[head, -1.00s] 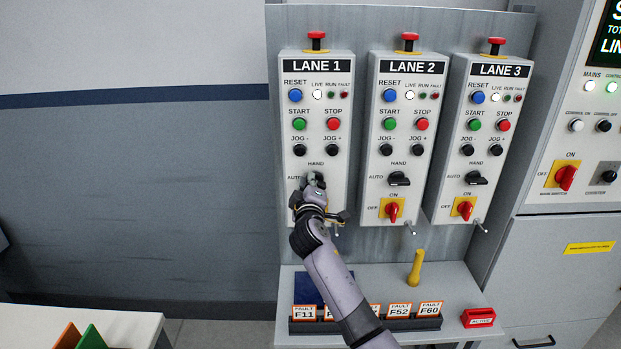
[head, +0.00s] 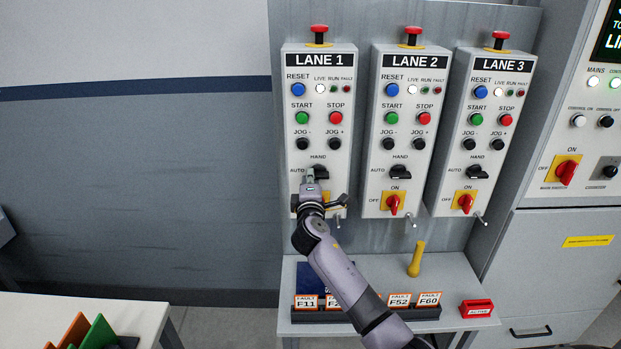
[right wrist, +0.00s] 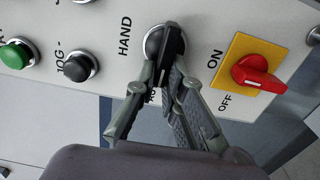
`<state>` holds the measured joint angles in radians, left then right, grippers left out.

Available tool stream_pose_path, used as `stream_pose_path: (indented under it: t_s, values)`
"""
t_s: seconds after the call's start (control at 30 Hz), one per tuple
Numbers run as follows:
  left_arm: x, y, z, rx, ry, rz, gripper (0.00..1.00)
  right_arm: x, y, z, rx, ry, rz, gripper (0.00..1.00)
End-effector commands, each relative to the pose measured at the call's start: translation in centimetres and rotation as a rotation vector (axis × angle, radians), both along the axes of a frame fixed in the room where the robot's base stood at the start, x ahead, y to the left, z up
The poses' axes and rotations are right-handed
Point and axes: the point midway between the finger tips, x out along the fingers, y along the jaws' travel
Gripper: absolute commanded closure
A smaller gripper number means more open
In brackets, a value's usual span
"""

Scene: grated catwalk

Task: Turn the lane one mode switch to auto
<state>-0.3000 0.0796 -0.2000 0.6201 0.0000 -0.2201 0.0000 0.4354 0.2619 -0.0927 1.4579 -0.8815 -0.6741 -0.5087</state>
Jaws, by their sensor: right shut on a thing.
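The lane one panel (head: 346,66) shows its black mode switch (head: 322,172) below the HAND label, with AUTO at its left. My right gripper (head: 309,175) reaches up to the switch from below and partly covers it. In the right wrist view, the fingers (right wrist: 160,82) are shut on the black switch handle (right wrist: 175,45). There the handle lies roughly crosswise to the panel's length, its lower end near the partly hidden AUTO label (right wrist: 152,97). My left gripper is not in view.
The red lane one ON/OFF switch (right wrist: 256,74) sits close beside the fingers on a yellow plate. The lane two panel (head: 410,68) and lane three panel (head: 492,66) stand to the right. A shelf (head: 455,275) with fault cards and a yellow handle lies below.

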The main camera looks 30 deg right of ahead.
Motion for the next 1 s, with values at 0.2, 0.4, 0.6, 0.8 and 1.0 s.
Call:
stream_pose_path:
  t_s: [0.2, 0.4, 0.6, 0.8, 1.0]
  values:
    - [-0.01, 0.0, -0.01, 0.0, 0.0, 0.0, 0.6, -0.01, 0.04, -0.15, -0.004, 0.005, 0.001, 1.0]
    - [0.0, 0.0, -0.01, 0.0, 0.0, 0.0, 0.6, -0.01, 0.04, -0.16, -0.003, 0.004, 0.001, 0.85]
    - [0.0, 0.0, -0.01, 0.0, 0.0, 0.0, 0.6, -0.01, 0.03, -0.1, -0.003, 0.003, 0.0, 0.71]
    - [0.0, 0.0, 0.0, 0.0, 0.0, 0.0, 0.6, 0.0, 0.02, -0.05, -0.002, 0.001, 0.0, 0.7]
    - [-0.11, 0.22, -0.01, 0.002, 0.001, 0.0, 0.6, -0.44, 0.33, -0.09, -0.002, 0.001, 0.001, 0.7]
